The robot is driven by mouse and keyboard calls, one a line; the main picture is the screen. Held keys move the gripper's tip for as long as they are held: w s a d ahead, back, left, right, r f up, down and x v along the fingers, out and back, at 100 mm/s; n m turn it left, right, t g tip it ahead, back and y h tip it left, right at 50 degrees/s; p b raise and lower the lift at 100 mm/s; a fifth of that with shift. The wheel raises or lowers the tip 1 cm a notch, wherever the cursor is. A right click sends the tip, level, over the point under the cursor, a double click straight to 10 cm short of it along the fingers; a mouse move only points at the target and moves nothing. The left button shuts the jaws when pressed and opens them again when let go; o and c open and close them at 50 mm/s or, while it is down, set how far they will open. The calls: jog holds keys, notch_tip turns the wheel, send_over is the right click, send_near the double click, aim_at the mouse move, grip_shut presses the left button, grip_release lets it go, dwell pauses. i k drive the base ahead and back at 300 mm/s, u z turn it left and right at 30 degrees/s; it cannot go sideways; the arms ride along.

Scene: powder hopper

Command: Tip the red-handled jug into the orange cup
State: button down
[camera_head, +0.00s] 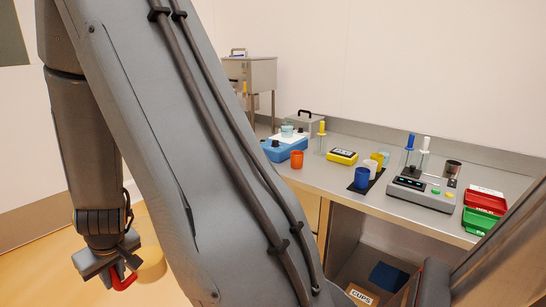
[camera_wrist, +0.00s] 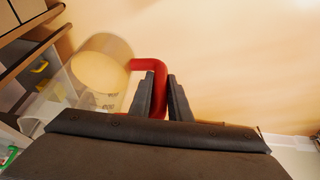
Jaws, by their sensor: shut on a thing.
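My gripper (camera_wrist: 162,97) is shut on the red handle (camera_wrist: 150,66) of the jug. The jug (camera_wrist: 97,78) is a clear vessel with pale, cream-coloured contents, to the left of the jaws in the wrist view. In the head view the jug (camera_head: 152,268) hangs low at the left, over the tan floor and away from the bench, partly hidden by my gripper (camera_head: 118,274). An orange cup (camera_head: 297,160) stands upright on the bench, to the right of a blue device. I cannot see inside the cup.
The steel bench (camera_head: 330,172) also holds a blue device (camera_head: 285,148), a yellow device (camera_head: 343,157), blue cups (camera_head: 362,177) on a dark mat, a grey instrument (camera_head: 420,190), and red (camera_head: 485,199) and green (camera_head: 480,220) trays. Bottles with blue, yellow and white tops stand among them.

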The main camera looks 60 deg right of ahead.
aim_at(297, 160)
jog(key=z, duration=0.05)
jog(key=k, duration=0.1)
jog(key=z, duration=1.5)
